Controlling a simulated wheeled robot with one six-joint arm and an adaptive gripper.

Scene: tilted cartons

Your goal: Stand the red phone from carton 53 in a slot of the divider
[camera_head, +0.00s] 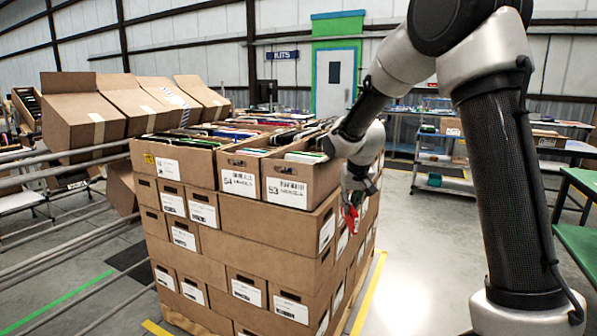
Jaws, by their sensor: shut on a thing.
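My gripper (352,205) hangs at the right side of the carton stack, below the top of carton 53. It is shut on a red phone (350,222), which shows as a small red shape at its tips. Carton 53 (288,191) stands open at the front right of the top layer, with several thin items upright in it. My arm covers part of its right side. I cannot make out a divider in this view.
Carton 54 (238,181) stands left of carton 53, on a tall stack of labelled cartons (232,265). Tilted cartons (95,112) rest on rails at the left. A green table (577,240) is at the right edge. The floor (420,250) right of the stack is clear.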

